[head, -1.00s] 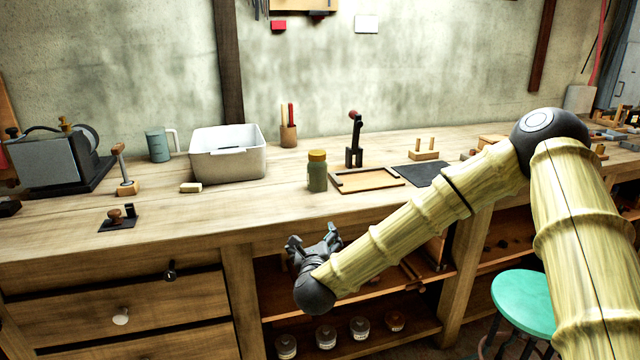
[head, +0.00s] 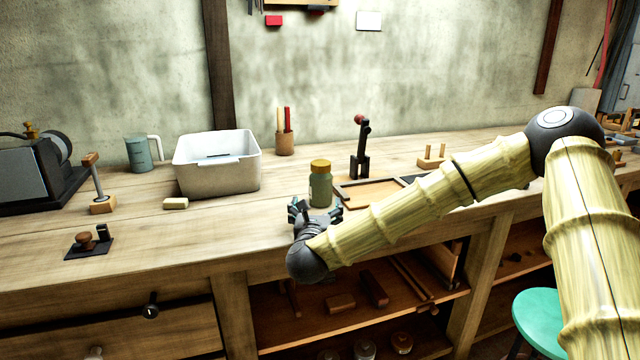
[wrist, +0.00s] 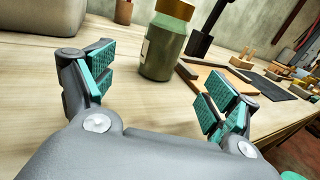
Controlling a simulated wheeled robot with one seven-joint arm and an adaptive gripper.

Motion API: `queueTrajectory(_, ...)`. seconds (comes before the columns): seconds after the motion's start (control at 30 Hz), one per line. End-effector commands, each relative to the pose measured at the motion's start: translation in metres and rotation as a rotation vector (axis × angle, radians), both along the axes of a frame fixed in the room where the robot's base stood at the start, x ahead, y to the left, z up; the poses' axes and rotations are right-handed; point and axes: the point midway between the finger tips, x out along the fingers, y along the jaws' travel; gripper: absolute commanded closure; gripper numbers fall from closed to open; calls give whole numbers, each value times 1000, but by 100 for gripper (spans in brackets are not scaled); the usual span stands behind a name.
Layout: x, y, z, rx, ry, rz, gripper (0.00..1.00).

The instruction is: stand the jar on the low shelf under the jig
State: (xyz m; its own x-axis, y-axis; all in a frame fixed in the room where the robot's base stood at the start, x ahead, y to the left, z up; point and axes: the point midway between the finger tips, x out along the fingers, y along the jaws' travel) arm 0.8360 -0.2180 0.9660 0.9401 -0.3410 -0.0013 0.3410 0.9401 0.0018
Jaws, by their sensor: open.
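The jar (head: 320,188), green with a yellow-brown lid, stands upright on the workbench near its front edge. My gripper (head: 316,208) is open in front of the jar. In the wrist view the jar (wrist: 163,48) is ahead, between and beyond the fingertips of my gripper (wrist: 160,88), and not touched. The jig (head: 361,150), a dark upright clamp with a red-brown knob, stands behind and right of the jar. The low shelf (head: 330,313) is under the bench, holding wooden blocks; my arm covers part of the opening.
A white bin (head: 217,178) and a pencil cup (head: 285,140) stand behind the jar. A wooden tray (head: 372,191) lies close to its right. Several small jars sit below the shelf. A green stool (head: 540,318) is at the lower right.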

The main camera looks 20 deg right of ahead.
Motion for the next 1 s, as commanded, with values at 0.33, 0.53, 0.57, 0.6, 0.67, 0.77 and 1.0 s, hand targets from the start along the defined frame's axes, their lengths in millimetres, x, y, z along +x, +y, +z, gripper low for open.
queueTrajectory(0.33, 27, -24, 2, -3, -1, -17, 12)
queueTrajectory(0.53, 51, -34, 1, -2, 0, -17, 12)
queueTrajectory(0.57, 54, -35, 1, -2, 0, -16, 12)
queueTrajectory(0.6, 56, -36, 0, -2, 0, -16, 12)
queueTrajectory(0.67, 59, -36, 0, -1, -1, -15, 12)
queueTrajectory(0.77, 63, -37, 0, -1, -1, -14, 12)
queueTrajectory(1.0, 90, -47, 2, -4, -1, -13, 12)
